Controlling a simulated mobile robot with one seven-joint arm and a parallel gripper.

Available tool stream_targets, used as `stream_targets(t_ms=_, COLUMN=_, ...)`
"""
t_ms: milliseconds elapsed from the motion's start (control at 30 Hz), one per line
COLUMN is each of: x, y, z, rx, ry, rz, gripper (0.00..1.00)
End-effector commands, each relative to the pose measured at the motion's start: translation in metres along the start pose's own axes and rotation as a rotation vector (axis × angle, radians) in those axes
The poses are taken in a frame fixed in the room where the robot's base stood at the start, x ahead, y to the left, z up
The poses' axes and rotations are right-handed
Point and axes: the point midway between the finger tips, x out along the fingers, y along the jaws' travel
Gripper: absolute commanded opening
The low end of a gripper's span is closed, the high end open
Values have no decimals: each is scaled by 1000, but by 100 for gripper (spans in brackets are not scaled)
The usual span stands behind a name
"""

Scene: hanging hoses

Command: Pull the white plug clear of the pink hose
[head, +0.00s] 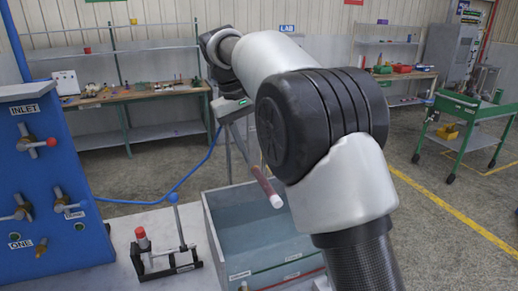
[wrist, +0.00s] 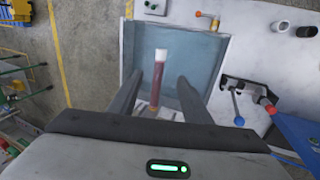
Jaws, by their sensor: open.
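The pink hose (head: 265,184), brownish pink and thin, slopes down over the water tank, with the white plug (head: 276,201) at its lower right end. In the wrist view the hose (wrist: 157,84) lies between my fingers, and the white plug (wrist: 161,55) shows at its far end, just beyond the fingertips. The plug sits on the hose end. My gripper (wrist: 160,76) is open, with a visible gap on each side of the hose. In the head view my arm hides part of the gripper and possibly the hose's upper end.
The tank (head: 212,221) stands below the hose, holding bluish water. A black stand (head: 165,263) with a red-topped post and a blue-knobbed lever is left of it. A blue valve panel (head: 48,190) is at far left. A green cart (head: 470,115) stands at the back right.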

Motion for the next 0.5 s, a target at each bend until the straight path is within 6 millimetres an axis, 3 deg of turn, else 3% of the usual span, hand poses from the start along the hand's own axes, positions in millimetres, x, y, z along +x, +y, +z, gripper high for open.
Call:
stream_targets(t_ms=167, x=14, y=-3, z=-4, rx=-4, ry=-6, rz=7, gripper=44)
stream_targets(t_ms=500, x=77, y=-2, z=-3, rx=-4, ry=-7, rz=6, gripper=44)
